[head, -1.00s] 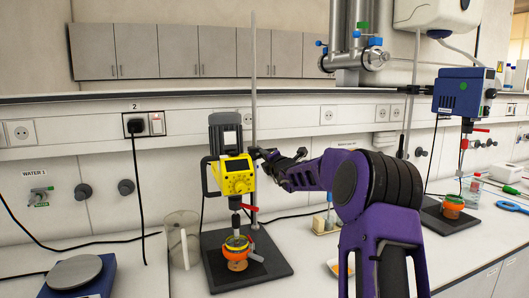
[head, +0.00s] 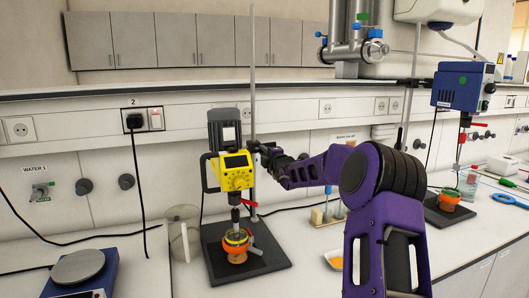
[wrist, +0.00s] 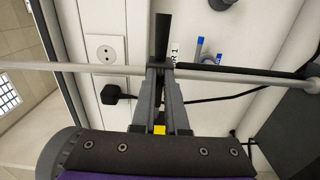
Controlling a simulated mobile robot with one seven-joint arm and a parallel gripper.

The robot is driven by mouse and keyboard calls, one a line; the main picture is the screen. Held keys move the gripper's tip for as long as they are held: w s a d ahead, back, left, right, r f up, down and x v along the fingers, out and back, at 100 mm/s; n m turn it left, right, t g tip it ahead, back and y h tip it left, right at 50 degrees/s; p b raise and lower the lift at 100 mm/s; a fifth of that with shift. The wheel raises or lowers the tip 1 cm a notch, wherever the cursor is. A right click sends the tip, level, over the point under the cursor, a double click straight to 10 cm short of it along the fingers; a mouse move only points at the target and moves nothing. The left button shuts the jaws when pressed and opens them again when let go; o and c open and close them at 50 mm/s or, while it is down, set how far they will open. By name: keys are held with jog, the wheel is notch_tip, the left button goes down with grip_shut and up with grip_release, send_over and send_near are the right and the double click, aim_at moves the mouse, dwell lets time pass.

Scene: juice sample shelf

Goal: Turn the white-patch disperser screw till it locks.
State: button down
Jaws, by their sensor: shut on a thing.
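The yellow disperser (head: 236,172) with a grey motor top hangs on an upright metal rod (head: 253,80) over a dark base plate. My gripper (head: 264,148) reaches in from the right, at the rod just beside the disperser. The wrist view shows my gripper (wrist: 160,72) with its fingers close together at the rod (wrist: 100,68). They are shut on the disperser's clamp screw, which is mostly hidden between the fingertips. A dark bar (wrist: 162,35) extends beyond them.
A clear jug (head: 184,232) and a scale (head: 78,268) stand at left. A blue stirrer (head: 463,88) with a green dot hangs at right. Small bottles (head: 326,213) stand behind my arm.

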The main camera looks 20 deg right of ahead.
jog(key=shift+a+f, duration=0.3)
jog(key=shift+a, duration=0.1)
jog(key=c, duration=0.9)
grip_release()
jog(key=shift+a+r, duration=0.1)
jog(key=shift+r, duration=0.05)
jog(key=shift+d, duration=0.2)
jog(key=s+b, duration=0.1)
jog(key=s, duration=1.6)
jog(key=shift+s, duration=0.2)
jog(key=shift+a, duration=0.1)
